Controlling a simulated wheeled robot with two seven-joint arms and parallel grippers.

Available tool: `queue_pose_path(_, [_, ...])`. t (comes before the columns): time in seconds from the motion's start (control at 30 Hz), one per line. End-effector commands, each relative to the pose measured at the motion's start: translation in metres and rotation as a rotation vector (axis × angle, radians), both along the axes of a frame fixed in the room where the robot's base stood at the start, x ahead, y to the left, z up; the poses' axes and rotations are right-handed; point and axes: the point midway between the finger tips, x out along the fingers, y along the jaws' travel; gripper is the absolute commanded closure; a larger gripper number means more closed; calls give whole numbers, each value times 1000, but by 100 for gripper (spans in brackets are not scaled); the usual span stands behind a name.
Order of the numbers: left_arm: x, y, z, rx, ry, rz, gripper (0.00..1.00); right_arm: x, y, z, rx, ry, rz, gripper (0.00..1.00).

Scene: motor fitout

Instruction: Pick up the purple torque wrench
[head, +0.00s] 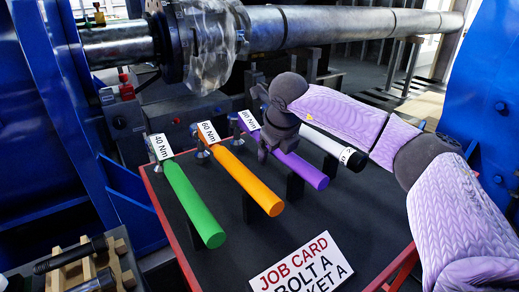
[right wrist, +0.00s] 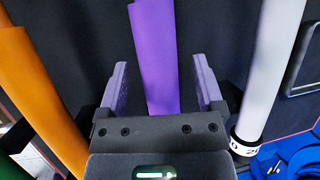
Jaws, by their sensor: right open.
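The purple torque wrench (head: 307,172) lies slanted on its stand, with an 80 Nm tag (head: 248,120) at its far end. My right gripper (head: 263,150) is over its far part and hides some of the handle in the head view. In the right wrist view the purple handle (right wrist: 155,45) runs between the two open fingers of the gripper (right wrist: 160,78), with a visible gap on either side. Whether the fingers reach down around the handle is hard to tell. My left gripper is not in view.
A green wrench (head: 193,203) tagged 40 Nm and an orange wrench (head: 245,183) tagged 60 Nm lie left of the purple one. A white wrench (head: 325,142) lies close on its right. A job card sign (head: 300,268) stands at the black board's front.

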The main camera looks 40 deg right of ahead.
Motion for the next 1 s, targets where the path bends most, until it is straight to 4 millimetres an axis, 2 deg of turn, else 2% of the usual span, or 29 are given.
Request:
queue_pose_path(0.37, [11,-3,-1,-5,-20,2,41,0,0,0,0,-2,-1,14])
queue_pose_path(0.87, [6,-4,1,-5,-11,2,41,0,0,-4,1,-2,1,14])
queue_pose_path(0.97, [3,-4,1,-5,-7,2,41,0,0,-4,0,-2,0,31])
queue_pose_path(1.0, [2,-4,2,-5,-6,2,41,0,0,-4,0,-2,0,40])
